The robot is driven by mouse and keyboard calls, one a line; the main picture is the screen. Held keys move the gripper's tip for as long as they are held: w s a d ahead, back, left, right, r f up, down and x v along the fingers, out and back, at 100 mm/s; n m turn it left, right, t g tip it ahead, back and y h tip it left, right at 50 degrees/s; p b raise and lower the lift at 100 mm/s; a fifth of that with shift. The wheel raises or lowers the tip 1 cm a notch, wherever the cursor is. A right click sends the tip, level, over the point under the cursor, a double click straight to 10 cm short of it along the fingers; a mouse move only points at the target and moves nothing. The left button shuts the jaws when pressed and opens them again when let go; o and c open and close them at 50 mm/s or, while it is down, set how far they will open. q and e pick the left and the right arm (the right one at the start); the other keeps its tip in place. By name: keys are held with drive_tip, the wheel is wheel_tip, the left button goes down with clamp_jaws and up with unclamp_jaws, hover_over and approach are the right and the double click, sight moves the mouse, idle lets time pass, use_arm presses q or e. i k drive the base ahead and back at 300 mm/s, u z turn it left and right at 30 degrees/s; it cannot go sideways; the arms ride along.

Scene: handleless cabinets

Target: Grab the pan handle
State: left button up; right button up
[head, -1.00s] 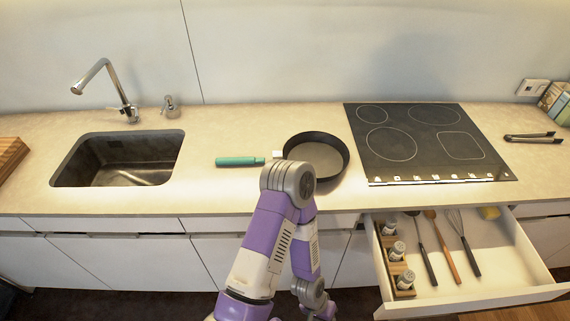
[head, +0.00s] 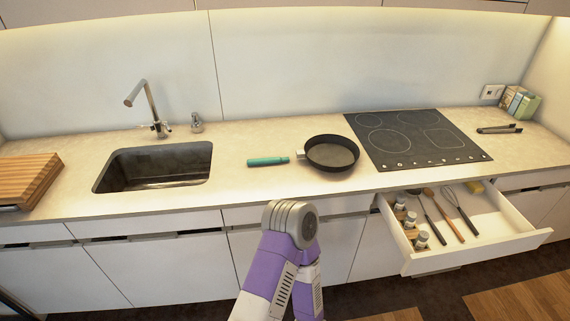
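A black round frying pan (head: 331,153) sits on the counter, left of the cooktop. A teal pan handle (head: 268,161) lies to its left, pointing left, with a small pale fitting (head: 300,154) at the pan's rim. A narrow gap shows between the teal grip and the fitting; I cannot tell how they join. A purple and grey arm link of mine rises at the bottom centre, in front of the cabinets and below the pan. Neither of my grippers is in view.
A sink (head: 153,167) with a faucet (head: 148,108) is to the left, and a wooden board (head: 28,180) at the far left. A black cooktop (head: 415,139) is right of the pan. An open drawer (head: 475,256) with utensils and jars juts out at right. Tongs (head: 499,129) lie far right.

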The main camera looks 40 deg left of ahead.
sight(276, 159)
drive_tip(key=z, duration=0.75)
drive_tip(key=i, duration=0.85)
drive_tip(key=u, duration=2.9)
drive_tip(key=i, duration=0.5)
drive_tip(key=z, duration=0.05)
drive_tip(key=k, duration=0.5)
drive_tip(key=u, duration=2.15)
drive_tip(key=i, duration=1.25)
drive_tip(key=z, duration=0.3)
